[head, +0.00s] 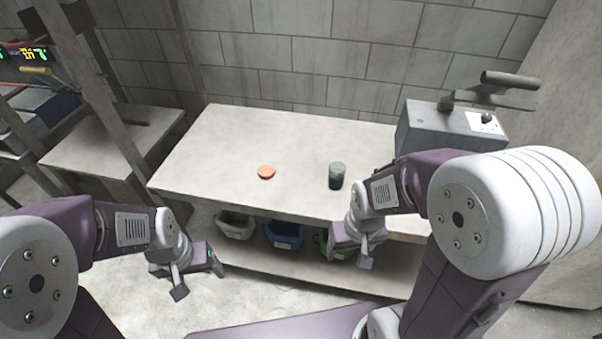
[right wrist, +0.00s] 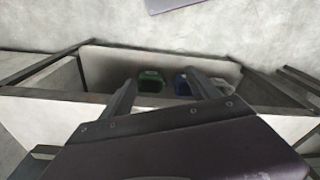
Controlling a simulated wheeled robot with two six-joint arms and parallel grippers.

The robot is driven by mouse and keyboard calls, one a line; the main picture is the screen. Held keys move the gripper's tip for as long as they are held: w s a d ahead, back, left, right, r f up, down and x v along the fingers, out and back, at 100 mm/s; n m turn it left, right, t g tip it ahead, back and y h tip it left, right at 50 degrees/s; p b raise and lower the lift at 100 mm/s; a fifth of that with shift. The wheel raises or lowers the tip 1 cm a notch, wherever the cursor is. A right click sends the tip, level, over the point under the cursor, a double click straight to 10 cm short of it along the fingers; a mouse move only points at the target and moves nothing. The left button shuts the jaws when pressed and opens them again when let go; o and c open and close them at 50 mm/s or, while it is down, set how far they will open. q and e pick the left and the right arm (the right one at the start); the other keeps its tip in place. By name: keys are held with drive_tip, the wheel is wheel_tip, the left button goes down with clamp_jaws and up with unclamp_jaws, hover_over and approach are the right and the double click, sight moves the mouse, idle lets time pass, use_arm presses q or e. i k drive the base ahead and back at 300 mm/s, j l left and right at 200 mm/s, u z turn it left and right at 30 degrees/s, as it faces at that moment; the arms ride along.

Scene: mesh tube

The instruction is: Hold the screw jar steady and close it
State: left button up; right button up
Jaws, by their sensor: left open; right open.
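The screw jar (head: 336,177) is a dark grey, upright cylinder on the table, right of the middle in the head view. An orange-red round lid (head: 266,172) lies flat on the table to its left, apart from it. My left gripper (head: 200,285) hangs in front of the table at lower left, open and empty. My right gripper (head: 358,250) is at the table's front edge, below and nearer than the jar, and touches neither jar nor lid. In the right wrist view its two fingers (right wrist: 164,90) are spread with nothing between them.
The table (head: 230,135) is otherwise clear around jar and lid. A grey machine with a handle (head: 455,128) stands at its right end. Below are white (head: 234,226), blue (head: 284,235) and green (head: 322,243) bins on a lower shelf. A rack and side table (head: 110,150) stand at left.

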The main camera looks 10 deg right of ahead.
sight(337, 169)
drive_tip(key=i+j+z, duration=0.15)
drive_tip(key=j, duration=0.2)
drive_tip(key=i+j+z, duration=0.35)
drive_tip(key=j, duration=0.35)
drive_tip(key=i+j+z, duration=0.15)
drive_tip(key=j, duration=0.25)
drive_tip(key=i+j+z, duration=0.15)
drive_tip(key=j, duration=0.25)
